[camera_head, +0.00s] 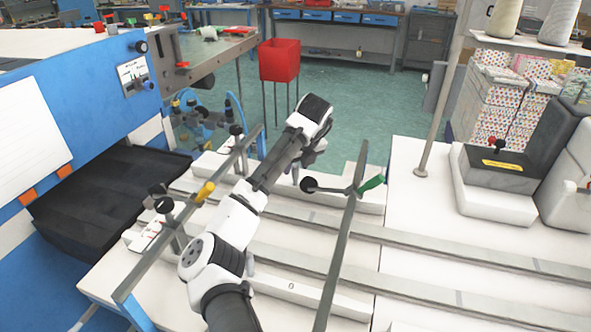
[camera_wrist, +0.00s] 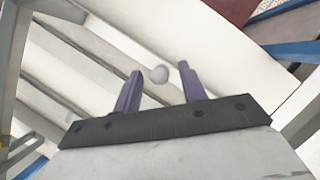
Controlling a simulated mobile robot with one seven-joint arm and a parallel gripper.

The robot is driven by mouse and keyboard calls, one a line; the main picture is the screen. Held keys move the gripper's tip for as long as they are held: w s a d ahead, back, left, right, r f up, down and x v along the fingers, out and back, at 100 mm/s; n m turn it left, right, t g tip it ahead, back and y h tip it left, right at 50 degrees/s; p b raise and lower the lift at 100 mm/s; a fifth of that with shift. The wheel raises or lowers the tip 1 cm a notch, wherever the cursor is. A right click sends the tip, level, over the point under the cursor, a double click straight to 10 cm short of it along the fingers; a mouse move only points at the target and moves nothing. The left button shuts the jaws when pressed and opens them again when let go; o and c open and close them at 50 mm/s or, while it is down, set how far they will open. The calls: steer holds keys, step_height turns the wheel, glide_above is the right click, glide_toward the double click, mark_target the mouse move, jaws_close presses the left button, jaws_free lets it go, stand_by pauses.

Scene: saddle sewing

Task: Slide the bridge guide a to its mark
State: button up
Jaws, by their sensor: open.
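Two upright bridge-like grey bars cross the rails on the white table in the head view. One has a yellow handle (camera_head: 204,192), the other a green handle (camera_head: 370,184) and a dark round knob (camera_head: 309,184). I cannot tell which is bridge guide a, and I cannot make out its mark. My gripper, at the far end of my arm in the head view, is between these bars and mostly hidden there. In the wrist view my gripper (camera_wrist: 160,68) has its purple fingers apart.
Long grey rails (camera_head: 480,257) run across the white table. A blue machine (camera_head: 95,95) with a black tray (camera_head: 105,190) stands at left. A red bin (camera_head: 279,60) is behind.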

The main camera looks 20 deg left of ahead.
steer(key=b+v, duration=0.1)
steer(key=v, duration=1.1)
steer(key=shift+f, duration=0.15)
